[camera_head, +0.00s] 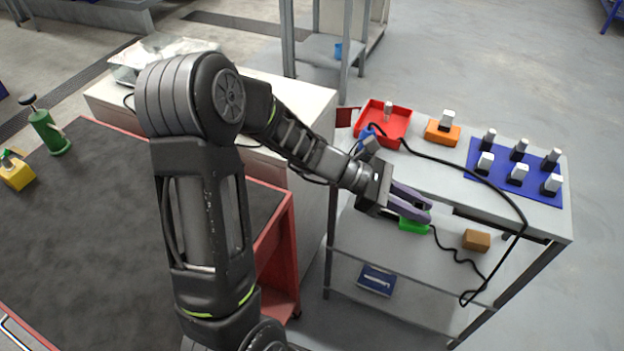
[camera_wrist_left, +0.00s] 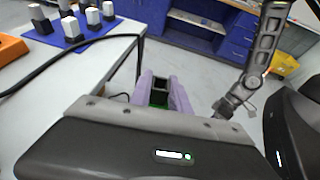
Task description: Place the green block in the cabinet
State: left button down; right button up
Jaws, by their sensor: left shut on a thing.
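My left gripper (camera_head: 428,212) reaches in over the near side of the grey shelved table. Its purple fingers are shut on the green block (camera_head: 413,225), which shows just below them above the lower shelf. In the left wrist view the purple fingers (camera_wrist_left: 160,92) point away, with dark and green surfaces between them; most of the block is hidden there. Blue drawer cabinets (camera_wrist_left: 235,42) stand in the background of the wrist view. Another arm, apparently my right, hangs at the right of that view; its gripper's fingers are not clear.
The grey table's top (camera_head: 440,178) holds a red tray (camera_head: 400,115), an orange block (camera_head: 433,137) and a blue mat (camera_head: 473,170) with several pegs. A black cable loops past the gripper. A brown block (camera_head: 477,240) lies on the lower shelf. A red-edged workbench (camera_head: 90,235) is left.

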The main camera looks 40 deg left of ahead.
pick_arm(q)
jog(key=s+a+f+n+t+y, duration=0.2)
jog(key=a+f, duration=0.3)
jog(key=f, duration=0.6)
jog(key=shift+a+n, duration=0.25)
jog(key=shift+n, duration=0.05)
jog(key=shift+w+r+t, duration=0.1)
jog(key=shift+r+t, duration=0.05)
jog(key=shift+t, duration=0.15)
